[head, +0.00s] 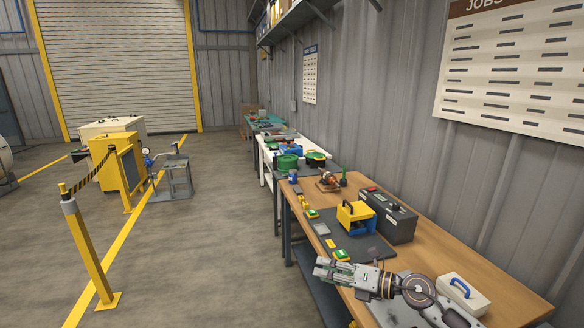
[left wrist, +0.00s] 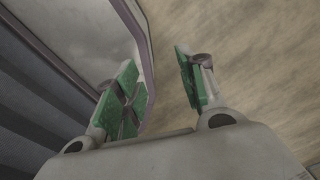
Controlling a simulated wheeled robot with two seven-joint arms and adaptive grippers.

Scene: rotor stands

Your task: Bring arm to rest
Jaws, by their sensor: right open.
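My right gripper (head: 322,268) shows in the head view over the front edge of the wooden workbench (head: 455,262). Its arm comes in from the lower right and reaches left across the bench. The gripper is open, and I see nothing held in it. My left gripper (left wrist: 158,62) shows in the left wrist view with its two green-padded fingers apart and nothing between them. It is out of the head view. Behind its fingers are a blurred floor and a pale curved surface.
The bench carries a dark toolbox (head: 388,215), a blue-and-yellow bin (head: 356,218), a white case with a blue handle (head: 462,294) and small green-yellow items (head: 341,255). A yellow post (head: 90,250) stands at left. The floor (head: 190,265) between is clear.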

